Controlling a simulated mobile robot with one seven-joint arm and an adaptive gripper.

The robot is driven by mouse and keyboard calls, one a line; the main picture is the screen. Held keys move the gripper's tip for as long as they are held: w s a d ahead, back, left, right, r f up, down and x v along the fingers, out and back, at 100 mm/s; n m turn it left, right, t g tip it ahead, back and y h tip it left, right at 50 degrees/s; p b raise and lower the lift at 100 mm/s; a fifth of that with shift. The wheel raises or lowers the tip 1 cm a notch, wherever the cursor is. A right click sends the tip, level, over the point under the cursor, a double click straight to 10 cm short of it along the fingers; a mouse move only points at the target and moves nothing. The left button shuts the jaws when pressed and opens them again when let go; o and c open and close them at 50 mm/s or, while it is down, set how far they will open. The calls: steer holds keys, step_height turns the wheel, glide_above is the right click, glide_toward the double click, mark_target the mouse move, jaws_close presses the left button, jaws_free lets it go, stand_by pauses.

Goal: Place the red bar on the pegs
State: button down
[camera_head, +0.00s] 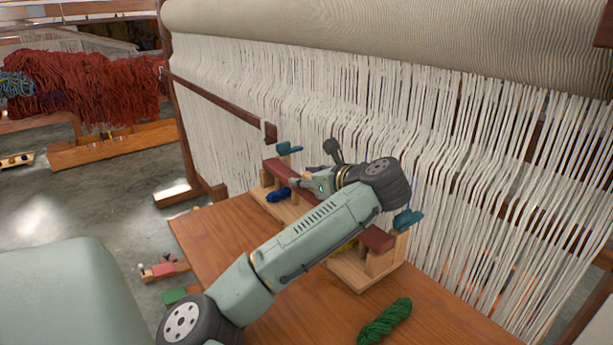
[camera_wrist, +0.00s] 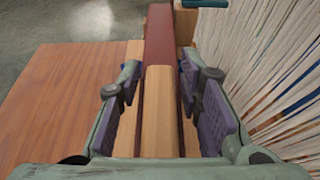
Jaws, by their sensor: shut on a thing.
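The red bar (camera_head: 278,169) spans a wooden stand in the head view, its near red end (camera_head: 376,238) showing right of my arm. In the wrist view its far red part (camera_wrist: 159,35) runs away ahead, and a bare wood-coloured middle section (camera_wrist: 161,112) lies between my finger pads. My gripper (camera_head: 303,183), also in the wrist view (camera_wrist: 160,90), is shut on the bar. The bar's middle is hidden by my arm in the head view. The pegs are not clearly visible. I cannot tell whether the bar's ends touch the supports.
Teal pieces (camera_head: 288,148) (camera_head: 408,220) stand at the stand's two ends. A blue skein (camera_head: 278,195) and a partly hidden yellow one (camera_head: 349,245) lie under the bar. A green skein (camera_head: 386,322) lies on the table (camera_head: 440,315). White loom threads (camera_head: 450,190) hang close behind.

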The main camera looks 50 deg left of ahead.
steer(key=shift+f, duration=0.15)
steer(key=c, duration=1.1)
jaws_free()
steer(key=shift+r, duration=0.25)
steer(key=shift+d, duration=0.35)
steer(key=v, duration=0.5)
steer(key=shift+d+r, duration=0.1)
steer(key=shift+r, duration=0.4)
steer(key=shift+s+d+r+p, duration=0.1)
steer(key=shift+s+d+p, duration=0.05)
steer(key=shift+d+p, duration=0.45)
steer(key=shift+f+b+v, duration=0.2)
steer(key=shift+b+v, duration=0.45)
steer(key=shift+v, duration=1.65)
